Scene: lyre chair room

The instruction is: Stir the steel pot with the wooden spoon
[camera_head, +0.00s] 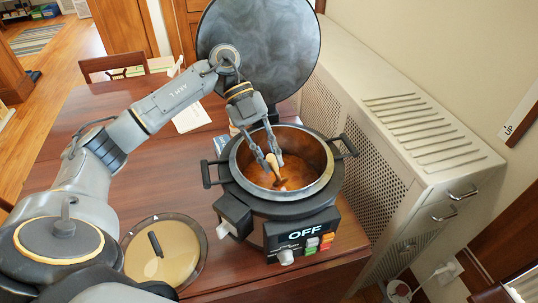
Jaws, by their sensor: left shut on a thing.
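The steel pot (328,178) sits on a black cooker at the right end of the wooden table, open, with brownish-orange contents. My left gripper (270,163) reaches down into the pot's mouth from above. It is shut on the wooden spoon (274,166), whose light handle shows between the fingers. The spoon's lower end dips into the contents and is partly hidden. My right gripper does not show.
A glass lid (183,257) with a black handle lies on the table (60,150) left of the cooker. A large dark round disc (265,40) stands behind the pot. A cream cabinet (420,130) borders the right side. The cooker's panel (303,236) reads OFF.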

